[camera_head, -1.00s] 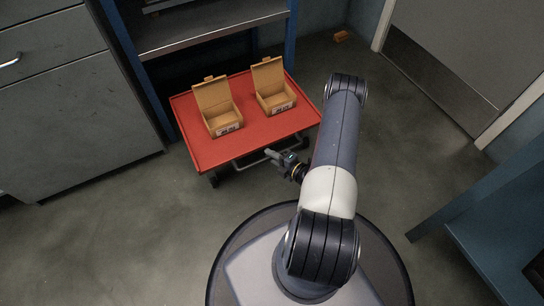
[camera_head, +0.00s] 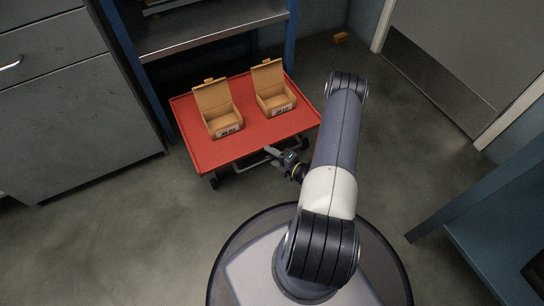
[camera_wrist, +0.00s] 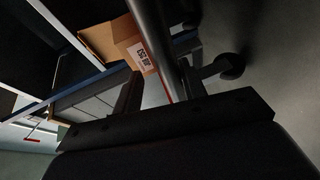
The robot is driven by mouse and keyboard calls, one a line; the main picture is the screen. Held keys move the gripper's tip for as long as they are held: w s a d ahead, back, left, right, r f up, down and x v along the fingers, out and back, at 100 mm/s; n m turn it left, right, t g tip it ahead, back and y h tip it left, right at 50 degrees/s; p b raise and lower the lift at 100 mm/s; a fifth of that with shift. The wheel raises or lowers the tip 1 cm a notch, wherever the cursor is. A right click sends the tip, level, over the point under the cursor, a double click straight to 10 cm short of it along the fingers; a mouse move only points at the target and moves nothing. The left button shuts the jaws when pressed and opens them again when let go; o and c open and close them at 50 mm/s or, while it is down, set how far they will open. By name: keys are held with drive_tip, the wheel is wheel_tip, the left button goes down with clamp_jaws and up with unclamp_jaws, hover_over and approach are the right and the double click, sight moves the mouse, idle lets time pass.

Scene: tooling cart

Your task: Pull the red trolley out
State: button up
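The red trolley (camera_head: 247,143) stands partly under a shelf, its flat red top facing up, with a grey bar handle (camera_head: 245,166) at its near edge. My gripper (camera_head: 280,156) is at the right part of that handle. In the wrist view the handle bar (camera_wrist: 150,30) passes between the two fingers of my gripper (camera_wrist: 158,84). The fingers stand apart, with a gap visible between the left finger and the bar. Whether the right finger touches the bar I cannot tell.
Two open cardboard boxes, a left one (camera_head: 225,122) and a right one (camera_head: 276,101), stand on the trolley. A grey shelf (camera_head: 210,28) with blue posts is behind. Grey drawers (camera_head: 60,80) stand left, a blue table (camera_head: 490,215) right. The floor in front is clear.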

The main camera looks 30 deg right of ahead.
drive_tip(key=o, duration=1)
wheel_tip(320, 180, up, 8)
drive_tip(key=p, duration=0.3)
drive_tip(key=shift+w+r, duration=0.1)
drive_tip(key=shift+c, duration=0.2)
drive_tip(key=shift+r+p, duration=0.35)
drive_tip(key=shift+r, duration=0.1)
drive_tip(key=f+g, duration=0.1)
drive_tip(key=s+f+g, duration=0.1)
drive_tip(key=f, duration=0.1)
drive_tip(key=s+f, duration=0.1)
drive_tip(key=f, duration=0.1)
drive_tip(key=shift+a+g+h, duration=0.2)
drive_tip(key=shift+g+h, duration=0.1)
drive_tip(key=shift+g, duration=0.1)
drive_tip(key=shift+f+v, duration=0.15)
drive_tip(key=shift+v, duration=0.55)
drive_tip(key=shift+f+v, duration=0.15)
drive_tip(key=shift+v, duration=0.55)
drive_tip(key=shift+c, duration=0.8)
drive_tip(key=shift+s+d, duration=0.35)
drive_tip(key=shift+s, duration=0.35)
drive_tip(key=c, duration=0.8)
drive_tip(key=s+d+r, duration=0.1)
drive_tip(key=s+d, duration=0.2)
drive_tip(key=s, duration=0.4)
drive_tip(key=shift+s+p, duration=0.35)
drive_tip(key=shift+p, duration=0.05)
